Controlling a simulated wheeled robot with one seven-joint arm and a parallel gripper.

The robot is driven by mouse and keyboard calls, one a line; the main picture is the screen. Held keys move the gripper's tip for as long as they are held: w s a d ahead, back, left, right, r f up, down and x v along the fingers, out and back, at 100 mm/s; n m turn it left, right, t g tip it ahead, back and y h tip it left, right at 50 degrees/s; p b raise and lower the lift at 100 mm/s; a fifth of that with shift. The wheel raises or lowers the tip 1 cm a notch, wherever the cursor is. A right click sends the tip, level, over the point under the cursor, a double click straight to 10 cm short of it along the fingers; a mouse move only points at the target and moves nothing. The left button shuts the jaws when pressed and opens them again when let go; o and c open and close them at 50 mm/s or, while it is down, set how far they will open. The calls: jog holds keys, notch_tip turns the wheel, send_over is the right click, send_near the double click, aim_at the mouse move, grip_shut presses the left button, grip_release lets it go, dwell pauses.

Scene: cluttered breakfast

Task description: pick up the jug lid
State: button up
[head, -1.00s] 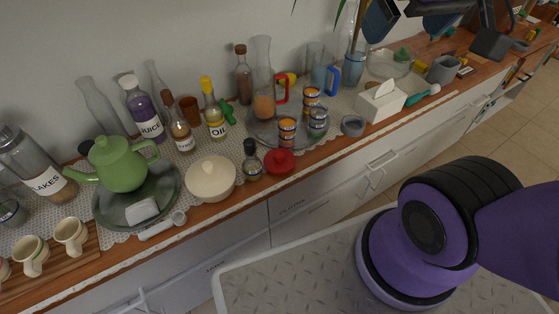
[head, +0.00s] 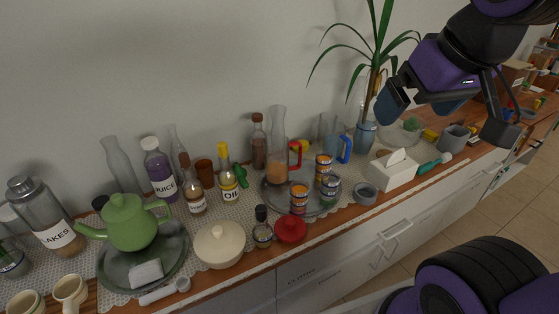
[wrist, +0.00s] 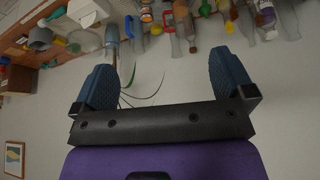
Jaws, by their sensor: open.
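A small red round piece with a knob (head: 291,229) sits at the counter's front edge; it looks like a lid, but I cannot tell if it is the jug lid. A clear jug with a red handle (head: 278,145) stands behind it on a round tray. A jug with a blue handle (head: 330,135) stands to its right. My gripper (head: 444,116) is raised at the upper right, open and empty, apart from all of these. In the wrist view my gripper (wrist: 166,68) has its two blue fingers wide apart with only wall between them.
Striped cans (head: 299,198) stand on the round tray (head: 270,196). A cream lidded pot (head: 219,245) and a dark-capped jar (head: 262,230) are left of the red piece. A tissue box (head: 391,172), grey bowl (head: 365,193) and plant (head: 378,50) are right. Bottles crowd the back.

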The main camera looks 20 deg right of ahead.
jog(key=shift+w, duration=0.1)
jog(key=c, duration=0.5)
jog(key=shift+g, duration=0.4)
jog(key=w+f, duration=0.1)
jog(key=w, duration=0.1)
jog(key=w+a+f, duration=0.1)
jog(key=w+f, duration=0.1)
jog(key=w, duration=0.1)
jog(key=w+f, duration=0.1)
jog(key=w, duration=0.2)
jog(key=shift+a+f, duration=0.2)
jog(key=shift+f, duration=0.15)
jog(key=shift+c, duration=1.2)
jog(key=n+g, duration=0.2)
jog(key=g, duration=0.1)
send_over(291, 221)
jog(key=s, duration=0.1)
notch_tip(291, 221, down, 30)
jog(key=shift+w+f, duration=0.15)
jog(key=shift+f, duration=1.8)
jog(key=shift+w+f, duration=0.2)
jog(key=shift+f, duration=1.75)
jog(key=shift+w+f, duration=0.15)
jog(key=shift+f, duration=1.8)
